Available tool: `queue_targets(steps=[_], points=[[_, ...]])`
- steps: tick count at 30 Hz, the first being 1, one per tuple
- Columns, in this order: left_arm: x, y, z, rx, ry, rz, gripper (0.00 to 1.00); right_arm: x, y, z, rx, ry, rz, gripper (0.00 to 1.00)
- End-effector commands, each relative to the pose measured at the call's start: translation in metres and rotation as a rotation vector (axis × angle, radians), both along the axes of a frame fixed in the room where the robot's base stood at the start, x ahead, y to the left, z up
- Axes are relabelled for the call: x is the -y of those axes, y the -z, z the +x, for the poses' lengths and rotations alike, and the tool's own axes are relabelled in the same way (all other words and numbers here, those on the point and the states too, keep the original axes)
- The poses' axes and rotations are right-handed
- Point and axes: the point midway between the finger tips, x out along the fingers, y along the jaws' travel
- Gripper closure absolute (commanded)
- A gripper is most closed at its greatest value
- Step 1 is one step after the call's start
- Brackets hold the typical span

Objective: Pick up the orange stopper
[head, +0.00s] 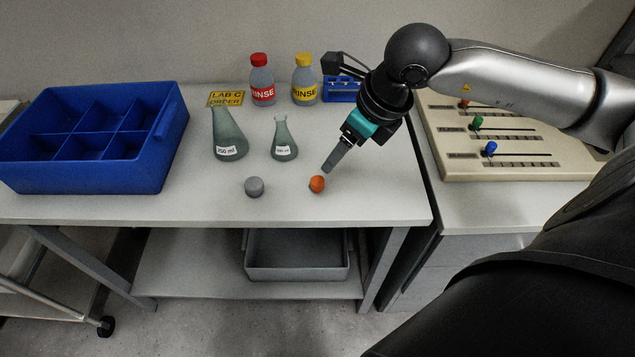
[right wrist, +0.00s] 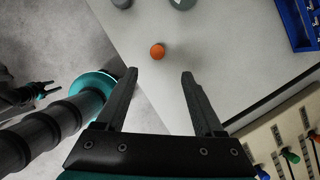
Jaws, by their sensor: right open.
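The orange stopper (head: 317,183) sits on the white table near its front edge. It also shows in the right wrist view (right wrist: 157,51), beyond and roughly between the two fingertips. My right gripper (head: 330,169) is just above and to the right of the stopper in the head view. In the right wrist view my right gripper (right wrist: 160,75) has its fingers apart with nothing between them. It does not touch the stopper. A left-side arm shows at the left of the right wrist view, but its gripper's state is unclear there. My left gripper is not in the head view.
A grey stopper (head: 254,187) lies left of the orange one. Two flasks (head: 229,136) (head: 284,139) stand behind, with red-capped (head: 262,82) and yellow-capped (head: 304,82) bottles farther back. A blue divided crate (head: 170,128) is at left. The slider panel (head: 500,165) is at right.

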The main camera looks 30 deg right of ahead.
Motion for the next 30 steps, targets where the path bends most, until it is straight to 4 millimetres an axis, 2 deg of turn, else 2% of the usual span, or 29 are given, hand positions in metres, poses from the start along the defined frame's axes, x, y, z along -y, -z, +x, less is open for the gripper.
queue_targets(steps=[3, 9, 17, 25, 30], points=[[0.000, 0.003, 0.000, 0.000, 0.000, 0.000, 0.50, -0.005, 0.020, 0.007, 0.000, 0.000, 0.006, 0.30], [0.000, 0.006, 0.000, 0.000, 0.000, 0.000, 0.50, -0.009, 0.046, 0.017, 0.000, -0.002, 0.004, 0.30], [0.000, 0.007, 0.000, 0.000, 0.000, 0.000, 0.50, -0.012, 0.061, 0.022, 0.000, -0.002, 0.004, 0.30], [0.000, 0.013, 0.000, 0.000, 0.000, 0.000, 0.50, -0.020, 0.096, 0.035, 0.000, -0.001, 0.005, 0.30], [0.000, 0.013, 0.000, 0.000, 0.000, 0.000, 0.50, -0.021, 0.102, 0.037, 0.001, -0.002, 0.001, 0.30]])
